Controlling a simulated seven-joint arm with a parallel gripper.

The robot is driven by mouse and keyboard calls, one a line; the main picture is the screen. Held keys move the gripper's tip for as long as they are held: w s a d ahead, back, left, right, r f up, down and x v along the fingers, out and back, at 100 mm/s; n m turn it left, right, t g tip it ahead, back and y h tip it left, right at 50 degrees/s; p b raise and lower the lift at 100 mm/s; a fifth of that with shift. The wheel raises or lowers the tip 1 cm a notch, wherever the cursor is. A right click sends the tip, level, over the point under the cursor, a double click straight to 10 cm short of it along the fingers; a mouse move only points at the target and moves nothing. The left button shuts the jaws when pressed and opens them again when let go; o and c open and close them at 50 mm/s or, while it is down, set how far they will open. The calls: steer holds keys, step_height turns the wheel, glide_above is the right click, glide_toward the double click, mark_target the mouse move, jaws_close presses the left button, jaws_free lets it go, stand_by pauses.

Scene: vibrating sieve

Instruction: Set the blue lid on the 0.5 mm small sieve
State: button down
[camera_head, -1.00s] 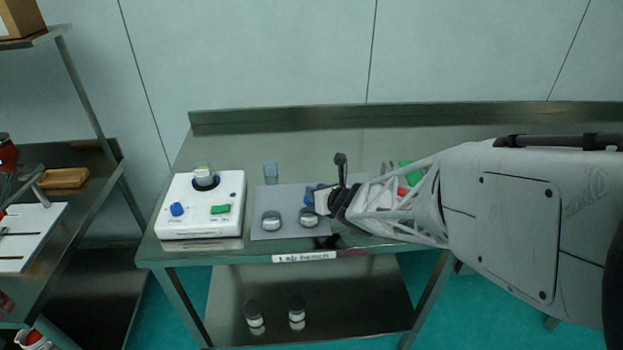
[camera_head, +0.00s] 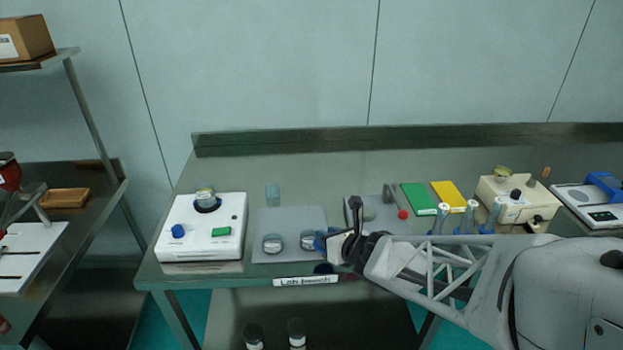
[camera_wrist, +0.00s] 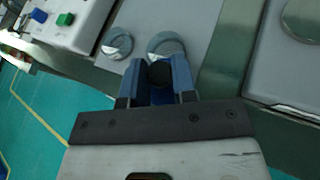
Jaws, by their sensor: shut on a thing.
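My gripper (camera_head: 326,243) is at the front right of the grey mat, beside the right small sieve (camera_head: 308,240). In the wrist view its blue-grey fingers (camera_wrist: 158,75) are shut on a blue piece with a dark round top, the blue lid (camera_wrist: 161,97), mostly hidden between them. The right sieve (camera_wrist: 166,43) shows just beyond the fingertips; the lid appears apart from it, but the gap is hard to judge. The left small sieve (camera_head: 272,243) also shows in the wrist view (camera_wrist: 117,43). Both are round and silvery; their size labels are unreadable.
The white shaker (camera_head: 201,228) with blue and green controls stands left of the mat (camera_head: 290,219). Green (camera_head: 418,198) and yellow (camera_head: 448,196) items and tube-like containers lie right. The bench's front edge is close to my gripper.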

stand_by(0.6)
steer(key=shift+w+a+r+n, duration=0.3)
steer(key=shift+a+r, duration=0.15)
steer(key=shift+a, duration=0.15)
steer(key=w+a+r+n+g+y, duration=0.2)
steer(key=a+r+n+g+y, duration=0.1)
steer(key=a, duration=0.8)
steer(key=w+a+r+n+g+y, duration=0.2)
steer(key=a+r+n, duration=0.4)
steer(key=a, duration=0.6)
steer(key=shift+r+g+y, duration=0.5)
steer(key=shift+r+g, duration=0.1)
steer(key=shift+g, duration=0.8)
steer(key=shift+w, duration=0.1)
steer(key=shift+w+a+f, duration=0.25)
steer(key=shift+w+a, duration=1.05)
steer(key=shift+w, duration=1)
steer(key=shift+w+a+f, duration=0.3)
steer(key=shift+w+a, duration=1.05)
steer(key=shift+w, duration=0.95)
steer(key=shift+w+a+f, duration=0.25)
steer(key=shift+w+a, duration=1.05)
steer(key=shift+w, duration=1)
steer(key=shift+f, duration=1.7)
